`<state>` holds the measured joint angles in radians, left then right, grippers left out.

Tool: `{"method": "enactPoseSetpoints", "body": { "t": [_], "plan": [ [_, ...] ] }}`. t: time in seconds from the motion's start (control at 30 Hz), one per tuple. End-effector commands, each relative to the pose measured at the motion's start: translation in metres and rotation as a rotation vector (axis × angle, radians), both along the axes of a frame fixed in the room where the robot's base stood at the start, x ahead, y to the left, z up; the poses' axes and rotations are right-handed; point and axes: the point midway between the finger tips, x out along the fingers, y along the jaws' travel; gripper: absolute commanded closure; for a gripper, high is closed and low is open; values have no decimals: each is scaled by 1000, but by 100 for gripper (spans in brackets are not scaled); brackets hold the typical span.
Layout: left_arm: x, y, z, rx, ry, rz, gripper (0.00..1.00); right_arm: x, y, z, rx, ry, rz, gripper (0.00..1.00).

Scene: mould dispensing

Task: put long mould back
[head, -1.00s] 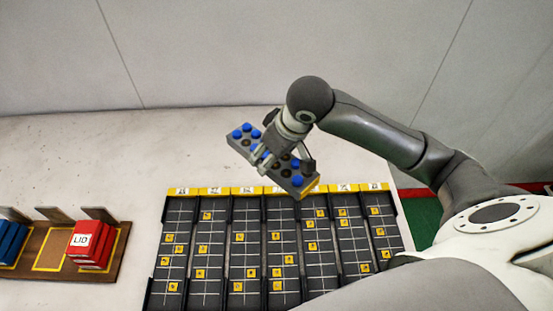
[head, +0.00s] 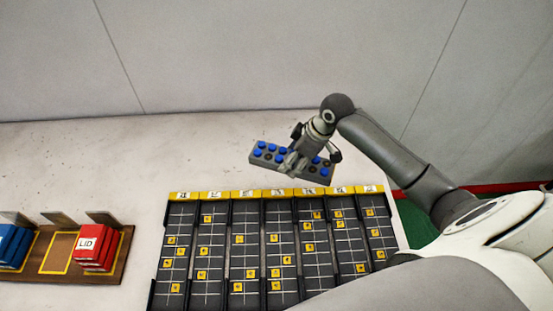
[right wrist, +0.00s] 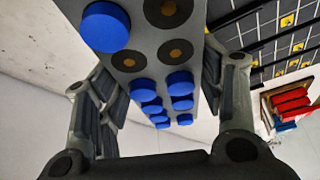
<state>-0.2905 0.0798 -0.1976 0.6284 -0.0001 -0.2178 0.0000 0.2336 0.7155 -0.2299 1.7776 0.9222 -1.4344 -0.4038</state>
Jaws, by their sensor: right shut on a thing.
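The long mould (head: 264,161) is a grey bar with blue round plugs and several dark round spots with brown centres on its top. My right gripper (head: 292,164) is shut on it near its middle and holds it above the pale table, just behind the black racks. In the right wrist view the mould (right wrist: 132,61) runs between the two fingers of my right gripper (right wrist: 170,100). My left gripper is not in view.
Several black sloped racks (head: 208,232) with yellow labels and yellow markers stand in front. At the left, a brown wooden tray (head: 120,262) holds red blocks marked LID (head: 95,243) and blue blocks (head: 12,245). The pale table (head: 100,165) is clear behind the tray.

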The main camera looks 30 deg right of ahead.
Motion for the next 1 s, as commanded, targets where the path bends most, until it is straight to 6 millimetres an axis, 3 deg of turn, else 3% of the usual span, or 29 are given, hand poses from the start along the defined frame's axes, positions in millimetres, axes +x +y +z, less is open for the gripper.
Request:
{"method": "enactPoseSetpoints", "body": {
  "t": [0.3,0.53,0.73,1.0],
  "plan": [
    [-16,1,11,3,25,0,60,49,3,-18,3,-2,-2,81],
    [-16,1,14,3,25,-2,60,71,4,-48,4,-2,-3,81],
    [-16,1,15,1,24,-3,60,86,4,-66,1,-2,-1,81],
    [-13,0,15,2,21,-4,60,94,5,-76,1,-2,0,81]
  ]
}}
